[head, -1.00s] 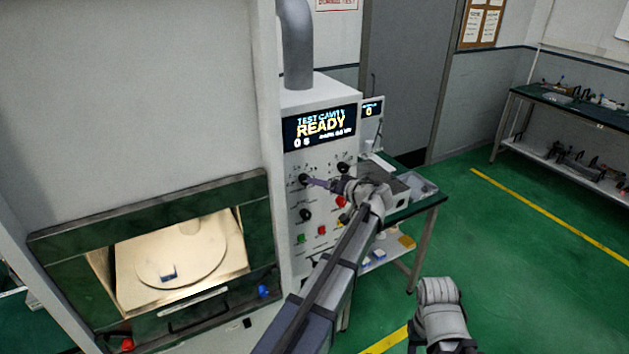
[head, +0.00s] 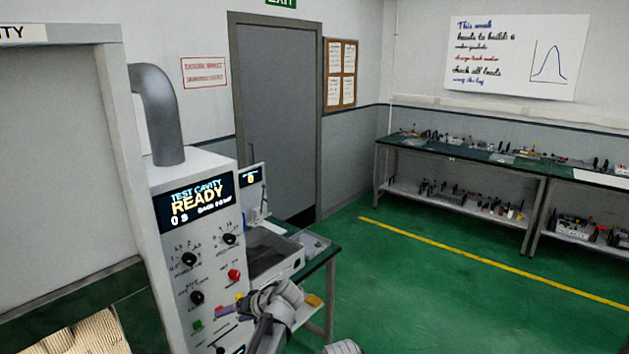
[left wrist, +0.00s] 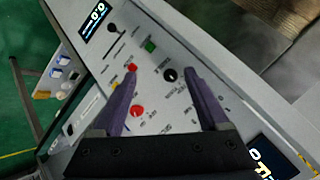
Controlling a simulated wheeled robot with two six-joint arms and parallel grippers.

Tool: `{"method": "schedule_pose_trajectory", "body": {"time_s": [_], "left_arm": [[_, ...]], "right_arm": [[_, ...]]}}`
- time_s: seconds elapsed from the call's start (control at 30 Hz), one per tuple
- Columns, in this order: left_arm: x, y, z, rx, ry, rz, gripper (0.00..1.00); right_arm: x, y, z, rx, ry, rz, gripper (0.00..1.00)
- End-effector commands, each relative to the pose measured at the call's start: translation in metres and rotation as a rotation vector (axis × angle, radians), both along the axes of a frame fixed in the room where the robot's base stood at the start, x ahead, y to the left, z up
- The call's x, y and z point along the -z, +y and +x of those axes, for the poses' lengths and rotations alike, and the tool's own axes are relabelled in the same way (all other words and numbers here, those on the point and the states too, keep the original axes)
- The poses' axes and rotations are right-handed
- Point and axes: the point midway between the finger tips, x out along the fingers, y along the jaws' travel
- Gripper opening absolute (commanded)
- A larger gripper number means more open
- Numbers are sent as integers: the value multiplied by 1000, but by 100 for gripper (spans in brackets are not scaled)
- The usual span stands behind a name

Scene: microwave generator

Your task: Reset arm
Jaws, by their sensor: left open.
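My left gripper (head: 222,311) is in front of the lower part of the control panel (head: 172,262) in the head view, near the green button (head: 198,325). In the left wrist view its two purple fingers (left wrist: 160,75) are spread apart and nothing is held between them. The panel face shows past the fingers, with a black knob (left wrist: 170,74), a red button (left wrist: 137,111) and a green button (left wrist: 149,46). Whether the fingers touch the panel I cannot tell. Only a small grey part of my right arm shows at the bottom edge of the head view.
The display (head: 195,200) reads "TEST CAVITY READY". A green-topped side table (head: 322,258) with a grey box (head: 275,262) stands right of the panel. A long workbench (head: 460,152) lines the far wall. Green floor (head: 430,300) with a yellow line is clear.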

Motion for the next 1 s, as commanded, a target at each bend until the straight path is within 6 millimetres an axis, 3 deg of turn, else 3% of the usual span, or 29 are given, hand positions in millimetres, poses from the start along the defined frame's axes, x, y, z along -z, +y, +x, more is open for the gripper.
{"method": "schedule_pose_trajectory", "body": {"time_s": [0.03, 0.2, 0.4, 0.5, 0.67, 1.0], "left_arm": [[34, -18, -32, 38, 69, -58, 77], [103, -81, -112, 195, 308, -262, 77], [151, -141, -193, 393, 528, -457, 77], [161, -160, -219, 467, 596, -522, 77], [167, -174, -238, 527, 646, -573, 77], [166, -176, -239, 533, 651, -579, 77]], "right_arm": [[21, 0, 0, -1, 0, 0, 50], [51, 0, 0, -4, 0, -1, 50], [76, 0, 0, -8, -1, -1, 50], [83, 0, 0, -9, -1, -1, 50], [87, 0, 0, -9, -1, -1, 50], [86, 0, 0, -9, -1, -1, 50]]}}
